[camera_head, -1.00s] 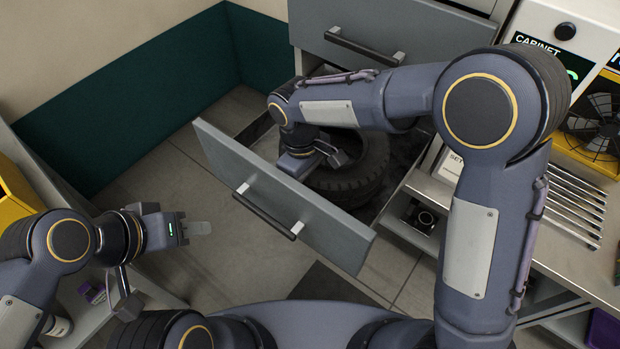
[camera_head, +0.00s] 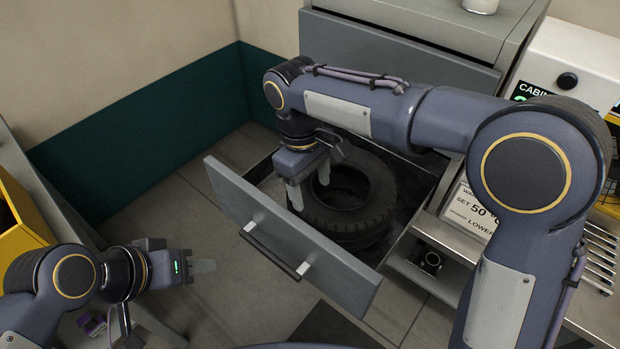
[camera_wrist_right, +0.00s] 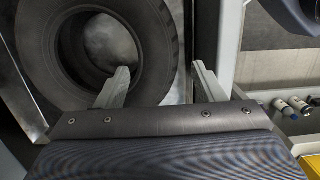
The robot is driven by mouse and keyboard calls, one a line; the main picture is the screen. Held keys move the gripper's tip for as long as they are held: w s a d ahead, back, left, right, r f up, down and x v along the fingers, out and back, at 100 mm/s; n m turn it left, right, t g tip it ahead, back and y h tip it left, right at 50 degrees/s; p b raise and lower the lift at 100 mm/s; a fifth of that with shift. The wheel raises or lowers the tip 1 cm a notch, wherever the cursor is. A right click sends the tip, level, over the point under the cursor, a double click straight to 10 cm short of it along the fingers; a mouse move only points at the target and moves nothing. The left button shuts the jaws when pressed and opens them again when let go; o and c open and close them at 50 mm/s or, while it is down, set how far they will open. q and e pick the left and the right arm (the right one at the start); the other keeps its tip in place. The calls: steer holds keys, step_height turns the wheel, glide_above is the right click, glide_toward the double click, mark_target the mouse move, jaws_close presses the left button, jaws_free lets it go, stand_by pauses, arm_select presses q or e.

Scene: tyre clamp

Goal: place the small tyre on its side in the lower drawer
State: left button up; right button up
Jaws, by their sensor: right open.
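The small tyre (camera_head: 350,205) lies on its side inside the open lower drawer, whose grey front panel (camera_head: 285,240) faces me. In the right wrist view the tyre (camera_wrist_right: 150,50) fills the upper left, with the drawer floor showing through its hole. My right gripper (camera_head: 308,190) is open and empty, above the drawer between its front panel and the tyre. In the wrist view its fingers (camera_wrist_right: 162,82) are spread, one overlapping the tyre, the other by the drawer's edge. My left gripper (camera_head: 203,266) is at the lower left, away from the drawer; its finger opening is unclear.
A closed upper drawer (camera_head: 400,60) is above the open one. A white cabinet box (camera_head: 575,65) and a sign (camera_head: 467,208) stand at the right. A yellow bin (camera_head: 20,230) is at the left. Floor between the left bench and drawer is clear.

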steer(key=shift+a+r, duration=0.1)
steer(key=shift+r, duration=0.55)
steer(key=s+d+r+m+t+y, duration=0.1)
steer(key=s+d+r+m+y, duration=0.15)
steer(key=d, duration=0.55)
steer(key=s+d+r+m+t+y, duration=0.1)
steer(key=s+d+m, duration=0.2)
steer(key=d, duration=0.5)
steer(key=s+d+f+m+t+y, duration=0.1)
steer(key=s+d+f+m+t, duration=0.1)
steer(key=s, duration=0.4)
steer(key=s+d+f+m+t, duration=0.2)
steer(key=s+d+f+m, duration=0.1)
steer(key=s+d+m, duration=0.2)
steer(key=shift+s+f+t+y, duration=0.15)
steer(key=shift+s+t+y, duration=0.2)
steer(key=shift+s, duration=0.2)
steer(key=shift+d, duration=0.1)
